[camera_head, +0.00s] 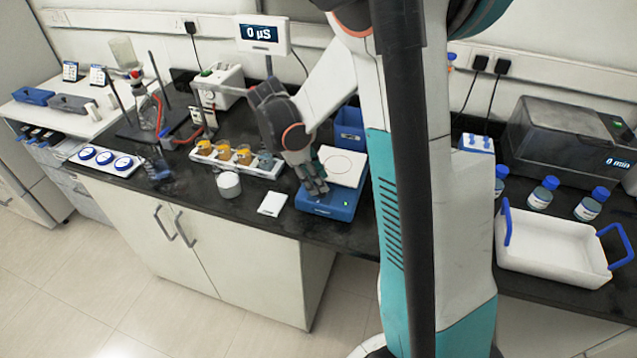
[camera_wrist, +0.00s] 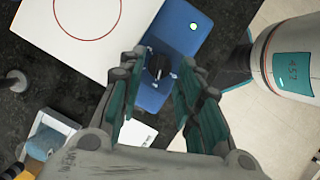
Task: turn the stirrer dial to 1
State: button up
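The stirrer (camera_head: 328,205) is a blue box with a white top plate (camera_head: 342,166) on the dark bench; a ring is drawn on the plate. In the wrist view the stirrer's blue front (camera_wrist: 178,42) carries a black dial (camera_wrist: 158,66) and a small lit spot (camera_wrist: 193,26). My gripper (camera_head: 318,188) is at the stirrer's front; it also shows in the wrist view (camera_wrist: 166,82). Its two teal-lined fingers are apart, one on each side of the dial. I cannot tell whether they touch it. In the head view the gripper hides the dial. The dial's setting is too small to read.
A rack with amber-filled beakers (camera_head: 225,153), a white jar (camera_head: 228,184) and a white card (camera_head: 272,203) are left of the stirrer. A blue bin (camera_head: 349,128) stands behind it. A white tray (camera_head: 548,246) and bottles are at right. The bench's front edge is close.

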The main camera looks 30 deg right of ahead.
jog(key=v, duration=0.9)
jog(key=shift+r, duration=0.35)
jog(key=shift+w, duration=0.1)
jog(key=s+a+r+m+t+y+b, duration=0.1)
jog(key=s+a+m+t, duration=0.3)
jog(key=s, duration=0.4)
jog(key=s+a+r+m+t+y+b, duration=0.1)
jog(key=s+a+r+m+t+y, duration=0.1)
jog(key=s+a+m+t, duration=0.3)
jog(key=s+a+m+y, duration=0.1)
jog(key=s+a+m, duration=0.1)
jog(key=s, duration=0.1)
jog(key=shift+s+a+m+t, duration=0.15)
jog(key=shift+m+t, duration=0.15)
